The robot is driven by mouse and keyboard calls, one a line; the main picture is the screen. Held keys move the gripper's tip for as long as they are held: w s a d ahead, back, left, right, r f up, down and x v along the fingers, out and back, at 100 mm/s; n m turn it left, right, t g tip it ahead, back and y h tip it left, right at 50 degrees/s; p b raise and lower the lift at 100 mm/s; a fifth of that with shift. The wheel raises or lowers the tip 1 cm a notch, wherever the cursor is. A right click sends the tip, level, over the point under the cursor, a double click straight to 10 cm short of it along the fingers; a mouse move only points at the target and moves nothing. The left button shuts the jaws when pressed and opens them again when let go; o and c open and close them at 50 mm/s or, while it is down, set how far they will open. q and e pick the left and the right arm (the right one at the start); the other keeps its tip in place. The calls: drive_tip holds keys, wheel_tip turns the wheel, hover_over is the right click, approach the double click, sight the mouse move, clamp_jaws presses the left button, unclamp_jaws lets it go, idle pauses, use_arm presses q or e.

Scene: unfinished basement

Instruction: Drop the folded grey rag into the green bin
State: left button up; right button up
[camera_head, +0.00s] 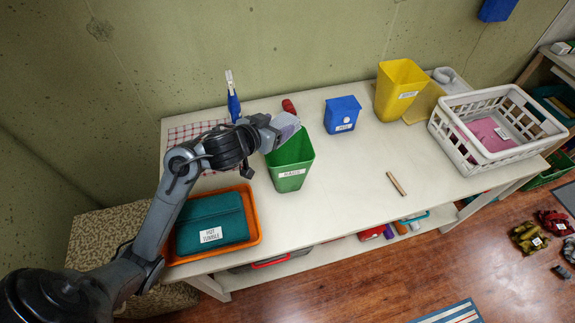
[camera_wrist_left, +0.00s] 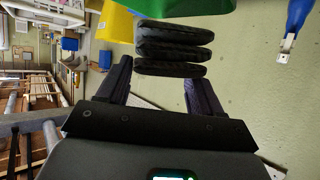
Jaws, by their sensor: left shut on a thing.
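The green bin (camera_head: 290,178) with a white label stands on the white table, its mouth open upward. My left gripper (camera_head: 274,132) is over the bin's back-left rim. It is shut on the folded grey rag (camera_head: 286,126), which is held above the mouth of the bin. In the left wrist view the rag (camera_wrist_left: 172,49) shows as dark stacked folds between the two fingers (camera_wrist_left: 160,75). The green bin (camera_wrist_left: 190,5) shows at the top edge there, just past the rag. My right gripper is in neither view.
A blue bin (camera_head: 342,115), a yellow bin (camera_head: 398,92) and a white basket (camera_head: 470,165) with a pink item stand to the right. An orange tray (camera_head: 253,200) holding a teal folded cloth (camera_head: 215,217) lies at front left. A wooden stick (camera_head: 396,183) lies on clear tabletop.

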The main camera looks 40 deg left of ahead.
use_arm(q)
drive_tip(key=o, duration=1.4)
drive_tip(key=a+p+v, duration=0.1)
drive_tip(key=p+v, duration=0.4)
drive_tip(key=v, duration=0.5)
drive_tip(key=shift+s+d+r, duration=0.25)
drive_tip(key=shift+s+d, duration=0.1)
drive_tip(key=shift+d, duration=0.2)
